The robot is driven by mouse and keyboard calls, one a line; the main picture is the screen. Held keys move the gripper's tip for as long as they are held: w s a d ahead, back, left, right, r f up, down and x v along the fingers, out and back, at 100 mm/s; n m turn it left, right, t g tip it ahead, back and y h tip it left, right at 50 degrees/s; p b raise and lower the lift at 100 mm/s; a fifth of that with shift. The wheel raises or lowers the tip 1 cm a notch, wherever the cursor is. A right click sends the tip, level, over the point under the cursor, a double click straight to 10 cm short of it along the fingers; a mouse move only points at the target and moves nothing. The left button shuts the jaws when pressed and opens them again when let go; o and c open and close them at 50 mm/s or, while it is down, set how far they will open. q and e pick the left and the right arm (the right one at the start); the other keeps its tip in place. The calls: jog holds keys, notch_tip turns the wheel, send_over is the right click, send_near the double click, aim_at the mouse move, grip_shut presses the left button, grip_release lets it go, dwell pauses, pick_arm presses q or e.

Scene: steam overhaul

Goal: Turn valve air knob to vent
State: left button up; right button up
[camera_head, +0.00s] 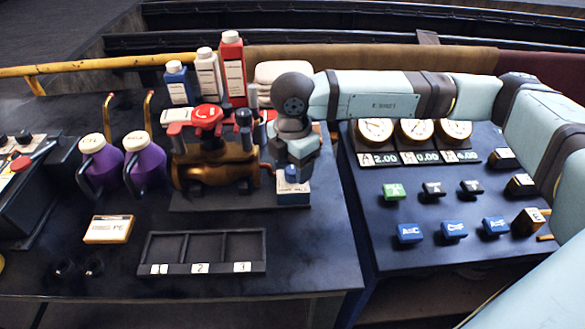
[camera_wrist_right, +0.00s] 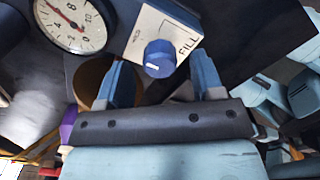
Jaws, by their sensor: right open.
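The valve air knob (camera_wrist_right: 158,58) is a round blue knob on a white plate (camera_wrist_right: 150,24) in the right wrist view. The word FILL reads on the plate to the right of the knob; smaller lettering at its left is hard to read. In the head view the knob (camera_head: 291,174) sits on a small white box (camera_head: 294,196), right of the bronze valve body (camera_head: 212,172). My right gripper (camera_wrist_right: 166,72) is open, its two blue fingers apart on either side of the knob; contact cannot be told. In the head view its wrist hangs just above the box. My left gripper is out of view.
A dial gauge (camera_wrist_right: 74,22) stands beside the plate. Purple jugs (camera_head: 145,160) stand left of the valve, bottles (camera_head: 232,70) behind it. A three-slot tray (camera_head: 203,268) lies in front. A panel with gauges (camera_head: 416,131) and blocks stands at right.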

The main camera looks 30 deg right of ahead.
jog(key=shift+f, duration=0.65)
jog(key=c, duration=0.9)
